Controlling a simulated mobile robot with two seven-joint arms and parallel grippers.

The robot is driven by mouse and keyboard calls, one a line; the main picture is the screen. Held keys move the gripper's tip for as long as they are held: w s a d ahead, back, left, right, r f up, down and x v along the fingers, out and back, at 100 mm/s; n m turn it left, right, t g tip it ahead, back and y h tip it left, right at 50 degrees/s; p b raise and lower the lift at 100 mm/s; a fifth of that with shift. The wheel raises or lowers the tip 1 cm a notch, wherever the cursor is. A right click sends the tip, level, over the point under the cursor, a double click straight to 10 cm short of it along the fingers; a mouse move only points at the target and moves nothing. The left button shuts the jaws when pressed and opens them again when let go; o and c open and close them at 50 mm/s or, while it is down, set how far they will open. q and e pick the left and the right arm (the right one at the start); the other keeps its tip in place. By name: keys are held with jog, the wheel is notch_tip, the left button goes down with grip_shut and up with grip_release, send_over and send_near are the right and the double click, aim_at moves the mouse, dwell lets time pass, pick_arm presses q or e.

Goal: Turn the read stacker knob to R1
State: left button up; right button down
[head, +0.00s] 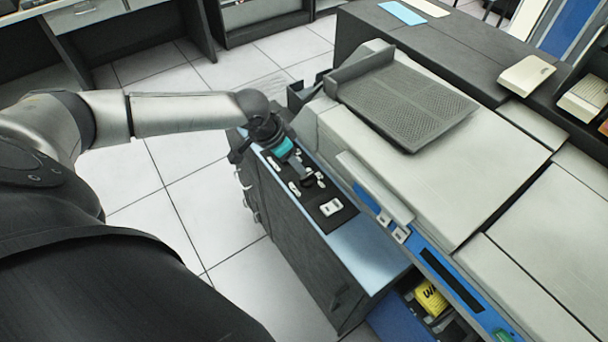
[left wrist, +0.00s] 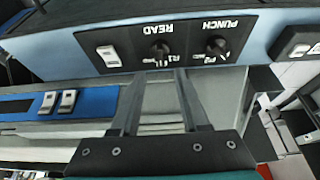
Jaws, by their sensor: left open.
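The control panel shows upside down in the left wrist view, with the black read stacker knob (left wrist: 160,48) under the word READ and the similar punch knob (left wrist: 216,45) to its right. Small position labels sit by each knob; which one the read knob points at I cannot tell. My left gripper (left wrist: 158,74) is open and empty. Its two fingertips straddle the read knob's line in this view, apparently short of it. In the head view my left gripper (head: 304,171) hangs over the black panel (head: 316,197) and partly hides the knobs. My right gripper is out of view.
A white rocker switch (left wrist: 109,56) is beside the read knob. The grey card machine (head: 430,165) with a dark ribbed tray (head: 410,100) rises behind the panel. A blue ledge (head: 365,250) runs along the front. Tiled floor (head: 190,205) is open to the left.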

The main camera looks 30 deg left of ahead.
aim_at(306, 176)
pick_arm(q)
jog(key=b+x, duration=0.2)
jog(key=x, duration=0.5)
jog(key=shift+w+f, duration=0.25)
jog(key=shift+f, duration=0.1)
grip_shut()
